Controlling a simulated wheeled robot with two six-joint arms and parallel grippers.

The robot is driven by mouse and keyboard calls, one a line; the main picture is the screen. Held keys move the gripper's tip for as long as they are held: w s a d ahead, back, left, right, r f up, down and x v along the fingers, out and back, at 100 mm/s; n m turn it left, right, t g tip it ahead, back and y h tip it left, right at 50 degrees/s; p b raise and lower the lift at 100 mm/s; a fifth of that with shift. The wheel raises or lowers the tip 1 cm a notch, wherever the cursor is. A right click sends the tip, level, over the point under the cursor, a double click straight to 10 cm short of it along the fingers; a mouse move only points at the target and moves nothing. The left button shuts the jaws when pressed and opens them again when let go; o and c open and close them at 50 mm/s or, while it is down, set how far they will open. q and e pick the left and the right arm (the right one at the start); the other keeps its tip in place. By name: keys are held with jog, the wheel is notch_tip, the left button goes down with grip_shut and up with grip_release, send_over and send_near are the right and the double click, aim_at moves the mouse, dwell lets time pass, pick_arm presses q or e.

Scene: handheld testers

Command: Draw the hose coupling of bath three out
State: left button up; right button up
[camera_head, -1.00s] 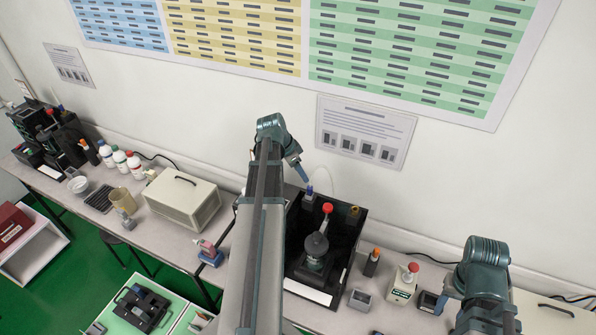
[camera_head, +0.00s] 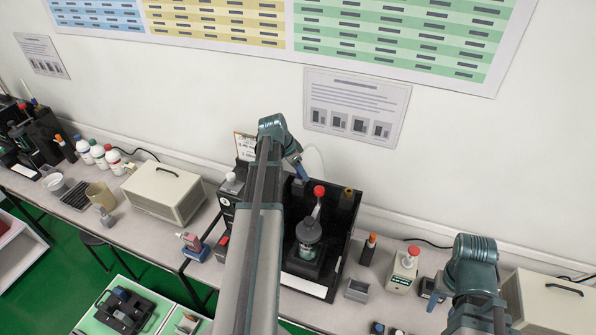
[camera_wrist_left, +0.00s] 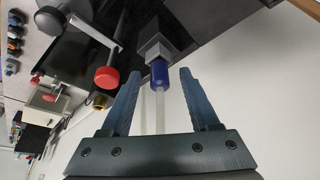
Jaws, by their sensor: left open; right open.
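The hose coupling (camera_wrist_left: 159,72) is a blue collar on a grey block, with a pale translucent hose running from it. In the left wrist view it stands between the tips of my left gripper (camera_wrist_left: 157,80), which is open with a gap on both sides. The hose passes between the fingers. In the head view my left gripper (camera_head: 302,172) points down at the back of the black bath unit (camera_head: 346,222), and I cannot make out the coupling there. My right gripper (camera_head: 434,302) is at the lower right, mostly hidden by its arm, away from the bath.
A red ball-topped lever (camera_head: 319,190) stands close to the left gripper; it also shows in the left wrist view (camera_wrist_left: 106,78). A brass knob (camera_head: 349,191) is at the unit's back right. A grey-lidded vessel (camera_head: 308,232) stands in front. The wall is close behind.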

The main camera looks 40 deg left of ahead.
pick_arm(q)
grip_shut()
dwell(0.5)
dwell(1.4)
